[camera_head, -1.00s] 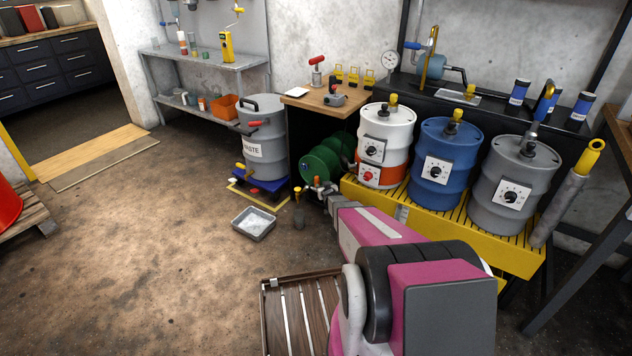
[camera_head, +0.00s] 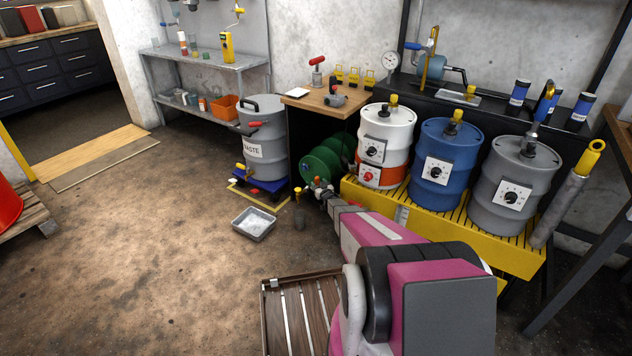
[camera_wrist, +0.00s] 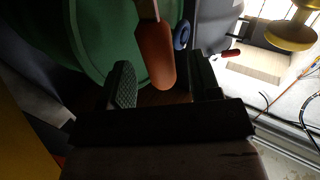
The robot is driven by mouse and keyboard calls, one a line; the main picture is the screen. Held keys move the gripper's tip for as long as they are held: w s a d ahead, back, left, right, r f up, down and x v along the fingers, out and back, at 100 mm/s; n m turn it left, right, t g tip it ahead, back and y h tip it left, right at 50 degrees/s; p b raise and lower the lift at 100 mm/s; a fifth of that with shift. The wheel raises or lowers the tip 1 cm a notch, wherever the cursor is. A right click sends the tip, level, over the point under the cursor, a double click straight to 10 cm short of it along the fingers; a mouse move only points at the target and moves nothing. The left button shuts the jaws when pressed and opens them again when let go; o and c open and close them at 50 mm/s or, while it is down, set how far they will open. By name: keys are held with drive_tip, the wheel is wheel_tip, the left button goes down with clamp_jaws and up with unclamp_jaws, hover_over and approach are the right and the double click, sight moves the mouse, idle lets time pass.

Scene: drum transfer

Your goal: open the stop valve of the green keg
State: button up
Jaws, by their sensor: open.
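The green keg (camera_head: 322,165) lies on its side low down, left of the white and orange drum. Its round green end fills the upper left of the wrist view (camera_wrist: 105,35). An orange-red valve handle (camera_wrist: 155,55) hangs in front of it on a pale stem. My gripper (camera_wrist: 162,80) is open, with one finger on each side of the handle's lower end. I cannot tell if either finger touches it. In the head view my gripper (camera_head: 326,193) is small, at the front of the keg, and partly hides the valve.
A yellow slatted platform (camera_head: 420,218) with several drums stands right of my gripper. A grey waste drum (camera_head: 263,150) and a grey tray (camera_head: 254,223) stand to the left. A small dark bottle with a yellow top (camera_head: 299,216) stands close by.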

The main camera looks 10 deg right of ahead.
drive_tip(key=w, duration=0.4)
drive_tip(key=shift+w+a, duration=0.1)
drive_tip(key=shift+a, duration=0.3)
drive_tip(key=shift+c, duration=0.3)
clamp_jaws()
